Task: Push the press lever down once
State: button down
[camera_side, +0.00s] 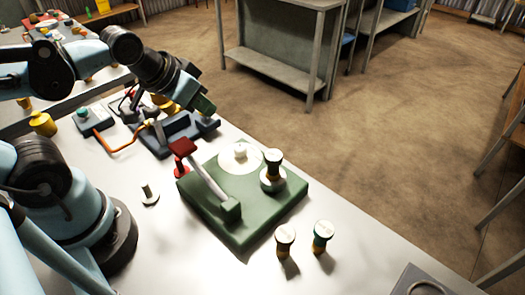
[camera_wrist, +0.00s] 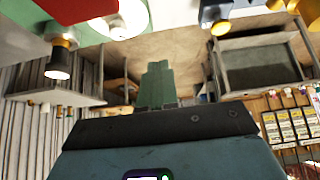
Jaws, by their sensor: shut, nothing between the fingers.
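The press (camera_side: 245,235) is a green block on the table, in the middle of the side view. Its lever is a pale bar (camera_side: 207,181) running from a green hinge block at the front to a red handle (camera_side: 183,146) at the back left. The handle end sits raised above the base, with a red piece below it. My gripper (camera_side: 205,105) is shut and empty, above and behind the red handle, apart from it in the picture. In the wrist view the green fingertips (camera_wrist: 157,70) are together; a red shape, probably the handle, fills the top left.
Dark blue fixtures (camera_side: 177,135) and an orange cable (camera_side: 125,142) lie behind the handle. Two small capped pegs (camera_side: 285,238) stand in front.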

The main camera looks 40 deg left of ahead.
notch_tip(320, 180, up, 14)
jog(key=g, duration=0.7)
send_over(182, 144)
notch_tip(182, 144, down, 14)
jog(key=shift+r, duration=0.1)
dwell(0.4)
jog(key=shift+a, duration=0.1)
